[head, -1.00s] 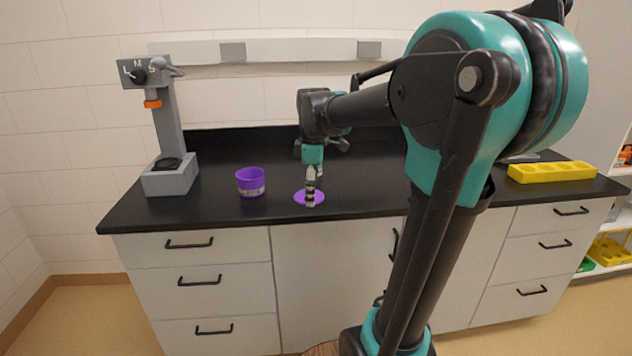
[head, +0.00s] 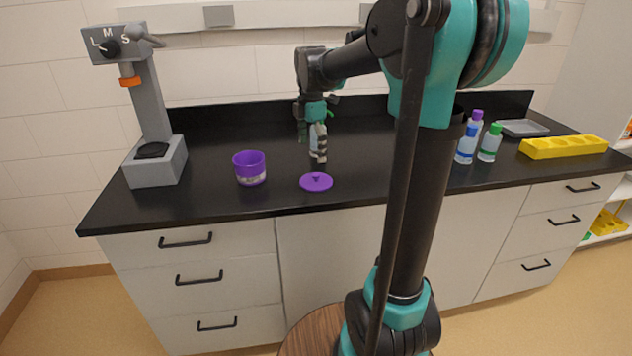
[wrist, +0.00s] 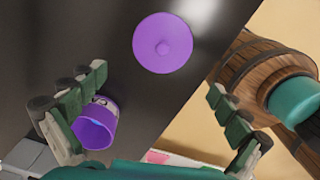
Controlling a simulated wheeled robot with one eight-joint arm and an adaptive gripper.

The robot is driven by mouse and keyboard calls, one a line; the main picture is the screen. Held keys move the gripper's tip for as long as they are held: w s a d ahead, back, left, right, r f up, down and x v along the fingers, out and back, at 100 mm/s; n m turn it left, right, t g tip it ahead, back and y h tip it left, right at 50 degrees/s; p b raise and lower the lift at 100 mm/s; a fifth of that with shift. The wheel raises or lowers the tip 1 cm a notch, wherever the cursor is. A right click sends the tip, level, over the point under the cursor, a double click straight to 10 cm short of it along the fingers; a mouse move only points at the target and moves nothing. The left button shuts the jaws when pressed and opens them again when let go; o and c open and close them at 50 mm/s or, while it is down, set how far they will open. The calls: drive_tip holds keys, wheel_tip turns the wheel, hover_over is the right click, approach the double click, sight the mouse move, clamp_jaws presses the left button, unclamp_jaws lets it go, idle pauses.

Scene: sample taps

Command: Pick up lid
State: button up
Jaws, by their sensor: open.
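The purple lid (head: 316,182) lies flat on the black counter near its front edge, with a small knob on top. In the wrist view the lid (wrist: 162,43) is a round disc at top centre, clear of both fingers. My gripper (head: 318,157) is above the counter, just above the lid in the head picture, fingers pointing down.
A grey stand (head: 155,164) with a lever is at the counter's left. Several capped bottles (head: 488,143), a grey tray (head: 524,128) and a yellow rack (head: 563,147) are at the right. A pale object behind my fingers is unclear.

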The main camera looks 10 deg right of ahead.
sight(314, 175)
wheel_tip(314, 175, down, 4)
drive_tip(key=shift+r, duration=0.2)
drive_tip(key=shift+d+f, duration=0.2)
drive_tip(key=shift+f, duration=1.05)
drive_tip(key=shift+d+f, duration=0.15)
drive_tip(key=shift+f, duration=1.1)
drive_tip(key=c, duration=1.7)
drive_tip(key=shift+c, duration=0.2)
